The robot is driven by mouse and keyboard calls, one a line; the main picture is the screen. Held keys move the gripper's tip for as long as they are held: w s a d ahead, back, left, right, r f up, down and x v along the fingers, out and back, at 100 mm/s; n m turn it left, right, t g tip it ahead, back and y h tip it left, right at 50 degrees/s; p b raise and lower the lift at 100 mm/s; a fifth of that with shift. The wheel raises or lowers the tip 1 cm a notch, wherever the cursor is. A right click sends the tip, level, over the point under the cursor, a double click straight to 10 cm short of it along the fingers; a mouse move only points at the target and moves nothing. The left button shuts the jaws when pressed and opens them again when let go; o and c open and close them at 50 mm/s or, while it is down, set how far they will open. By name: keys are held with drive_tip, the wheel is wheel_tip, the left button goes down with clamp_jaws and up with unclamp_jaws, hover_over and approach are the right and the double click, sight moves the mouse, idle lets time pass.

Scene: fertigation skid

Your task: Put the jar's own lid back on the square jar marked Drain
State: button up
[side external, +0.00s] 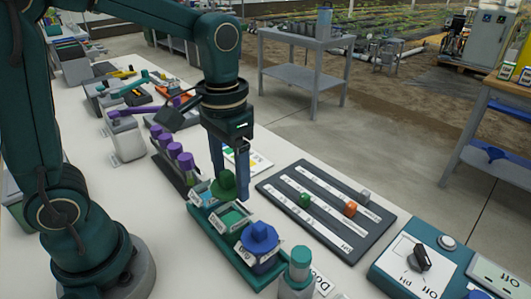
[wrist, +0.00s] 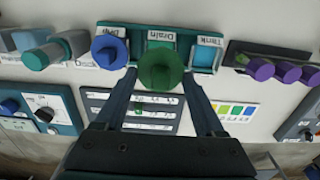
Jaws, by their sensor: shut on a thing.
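My gripper (side external: 229,198) is shut on a green round lid (wrist: 160,68), which sits between its fingertips and also shows in the side view (side external: 224,183). The lid is above the teal rack (side external: 203,222). The square jar marked Drain (wrist: 161,37) is the middle one of three in the wrist view. The lid covers part of it there, and the jar stands open in the side view (side external: 233,219). Whether the lid touches any jar, I cannot tell.
A row of purple-capped bottles (side external: 177,157) stands close behind the rack. A dark slider board (side external: 325,212) lies to its right. A teal-capped grey bottle (side external: 298,270) stands at the near end. A control box (side external: 425,262) with a knob is at the lower right.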

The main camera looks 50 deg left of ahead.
drive_tip(key=shift+f, duration=2.55)
drive_tip(key=o, duration=1.3)
drive_tip(key=shift+r, duration=0.1)
drive_tip(key=shift+r, duration=3.45)
